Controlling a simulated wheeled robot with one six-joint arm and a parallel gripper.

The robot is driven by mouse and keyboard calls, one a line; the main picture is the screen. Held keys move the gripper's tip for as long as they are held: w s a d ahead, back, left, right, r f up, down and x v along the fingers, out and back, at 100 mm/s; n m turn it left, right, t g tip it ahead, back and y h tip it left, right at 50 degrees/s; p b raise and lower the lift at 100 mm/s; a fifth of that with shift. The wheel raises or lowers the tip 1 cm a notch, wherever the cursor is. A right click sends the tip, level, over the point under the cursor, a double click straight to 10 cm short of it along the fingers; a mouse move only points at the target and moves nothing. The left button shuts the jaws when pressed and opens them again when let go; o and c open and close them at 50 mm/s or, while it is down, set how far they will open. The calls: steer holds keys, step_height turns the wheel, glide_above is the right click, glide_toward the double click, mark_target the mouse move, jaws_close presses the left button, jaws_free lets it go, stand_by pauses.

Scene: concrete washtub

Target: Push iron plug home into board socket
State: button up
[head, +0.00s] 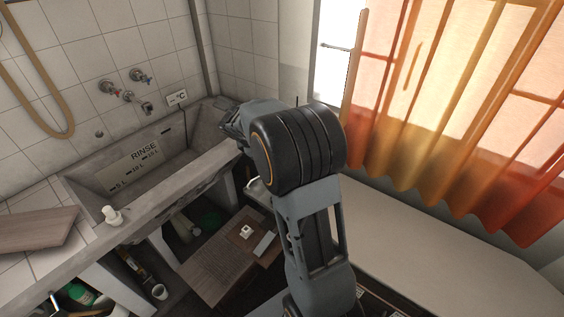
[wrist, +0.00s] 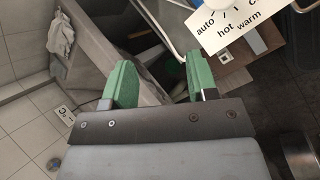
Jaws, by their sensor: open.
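A brown wooden board (head: 215,270) lies low in front of the tub in the head view. A small white square fitting (head: 246,231), perhaps the socket, sits on it; the wrist view shows a similar square (wrist: 256,41) at the upper right. A grey block (head: 264,243) lies beside the fitting. My gripper (wrist: 160,72) is open, its two green fingers wide apart with nothing between them. In the head view my arm mostly hides it near the tub's right end. I cannot make out the iron plug in either view.
The concrete tub (head: 140,170) marked RINSE stands along the tiled wall, with taps (head: 125,92) above. A white label card (wrist: 237,28) lies beyond my right finger. An orange curtain (head: 450,110) hangs at the right.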

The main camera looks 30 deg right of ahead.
steer(key=shift+w+d+f+n+h, duration=0.45)
steer(key=shift+w+d+f+n, duration=1.25)
steer(key=shift+d+f, duration=1.4)
steer(key=shift+w+d+f+n+h, duration=0.4)
steer(key=shift+w+d+f+n, duration=0.55)
steer(key=shift+w+d+f, duration=2.05)
steer(key=shift+w+d+f+n+h, duration=0.45)
steer(key=shift+w+d+f+n, duration=0.9)
steer(key=shift+d+f, duration=1.75)
steer(key=shift+a+f, duration=0.8)
steer(key=shift+c, duration=0.3)
jaws_close()
